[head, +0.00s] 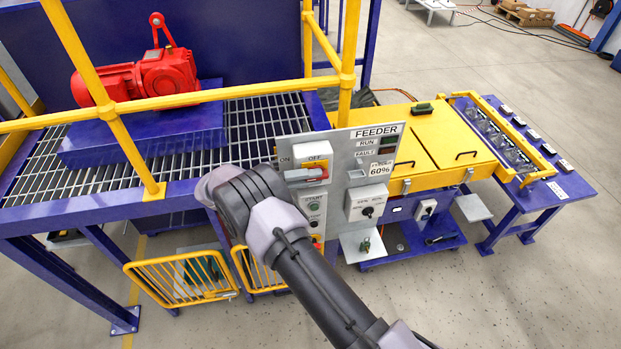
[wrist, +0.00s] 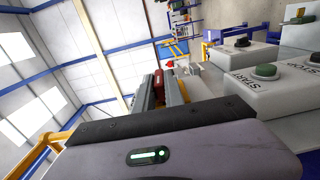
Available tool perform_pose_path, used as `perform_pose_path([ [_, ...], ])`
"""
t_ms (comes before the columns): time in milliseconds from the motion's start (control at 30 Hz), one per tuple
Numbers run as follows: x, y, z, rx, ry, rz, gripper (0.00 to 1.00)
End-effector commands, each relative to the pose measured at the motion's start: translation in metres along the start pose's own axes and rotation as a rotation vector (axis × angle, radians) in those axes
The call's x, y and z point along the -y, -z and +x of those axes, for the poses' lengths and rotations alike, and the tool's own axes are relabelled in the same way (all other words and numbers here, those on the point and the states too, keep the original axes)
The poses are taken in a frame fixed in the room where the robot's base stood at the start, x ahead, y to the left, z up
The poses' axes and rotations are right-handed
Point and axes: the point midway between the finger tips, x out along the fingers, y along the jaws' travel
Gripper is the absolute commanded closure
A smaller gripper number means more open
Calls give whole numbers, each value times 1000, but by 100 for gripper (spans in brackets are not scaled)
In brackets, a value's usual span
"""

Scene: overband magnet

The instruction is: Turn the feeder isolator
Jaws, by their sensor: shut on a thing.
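The feeder isolator (head: 313,152) is a white box with a yellow plate and a red handle, at the upper left of the grey FEEDER panel (head: 342,140). ON is marked at its left and OFF at its top. The red handle (head: 316,180) lies roughly horizontal in the head view. My gripper (wrist: 162,90) is shut on the red handle, which shows as a small red piece (wrist: 157,78) between the fingers in the wrist view.
Below the isolator is a START button, green in the wrist view (wrist: 264,71). A rotary selector (head: 368,206) is to its right. Yellow railing (head: 347,80) stands behind the panel, with a red motor (head: 165,72) beyond. Yellow covers (head: 455,137) lie to the right. Open floor is at the lower right.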

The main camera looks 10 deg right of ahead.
Motion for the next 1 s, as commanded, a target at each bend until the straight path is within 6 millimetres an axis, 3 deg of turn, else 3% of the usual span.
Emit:
perform_pose_path([
  [533, 0, 0, 0, 1, -21, 0, 100],
  [567, 0, 0, 0, 1, -21, 0, 82],
  [667, 0, 0, 0, 1, -21, 0, 65],
  [1000, 0, 0, 1, 1, -21, -1, 65],
])
